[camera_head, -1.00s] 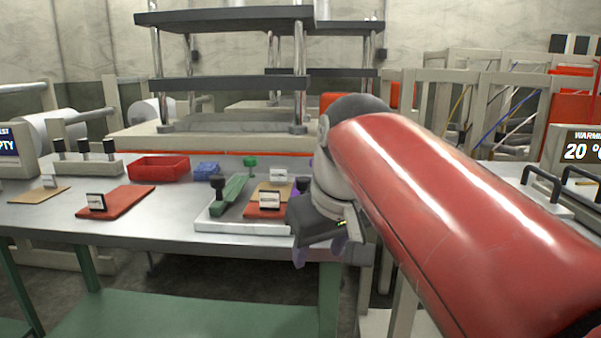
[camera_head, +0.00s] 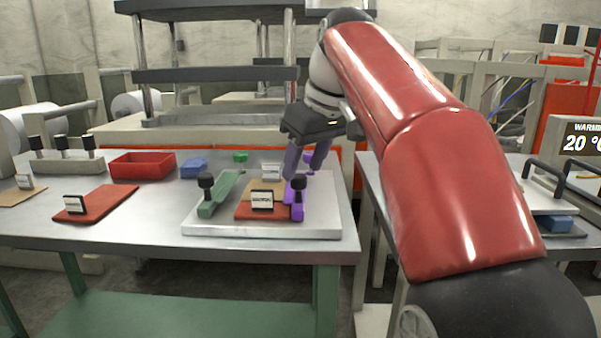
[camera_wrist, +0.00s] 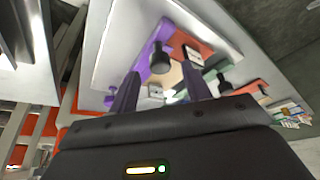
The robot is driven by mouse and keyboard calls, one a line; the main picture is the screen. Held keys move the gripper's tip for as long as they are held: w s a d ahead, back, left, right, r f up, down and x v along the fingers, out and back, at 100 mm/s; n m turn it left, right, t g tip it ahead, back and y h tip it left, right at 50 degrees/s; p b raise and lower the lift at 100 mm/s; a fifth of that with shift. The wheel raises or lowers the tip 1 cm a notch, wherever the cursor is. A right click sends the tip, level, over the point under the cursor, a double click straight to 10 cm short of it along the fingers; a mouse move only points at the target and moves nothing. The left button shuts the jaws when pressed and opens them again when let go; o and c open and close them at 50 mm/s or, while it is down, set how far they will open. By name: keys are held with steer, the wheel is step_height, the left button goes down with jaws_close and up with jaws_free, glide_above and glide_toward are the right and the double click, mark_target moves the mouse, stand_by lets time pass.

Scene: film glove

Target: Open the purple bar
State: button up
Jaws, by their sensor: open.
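The purple bar (camera_head: 297,212) lies along the right side of a pale plate (camera_head: 325,222) on the table, with a black knob (camera_head: 299,182) on top. In the wrist view the purple bar (camera_wrist: 168,33) and its black knob (camera_wrist: 158,57) are ahead of my fingers. My gripper (camera_head: 301,174) is open and empty, pointing down above the bar. Its fingers partly hide the far end of the bar in the head view. In the wrist view my gripper (camera_wrist: 163,68) shows two spread fingers with nothing between them that I can see held.
A green bar (camera_head: 219,196) with a black knob lies left of a red pad (camera_head: 250,212) and tan sheet. A red tray (camera_head: 142,166), a blue block (camera_head: 193,168) and another red pad (camera_head: 97,203) are further left. Shelving (camera_head: 215,75) stands behind.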

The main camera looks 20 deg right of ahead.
mark_target(296, 182)
steer(key=shift+x, duration=1.4)
jaws_close()
steer(key=shift+s, duration=0.1)
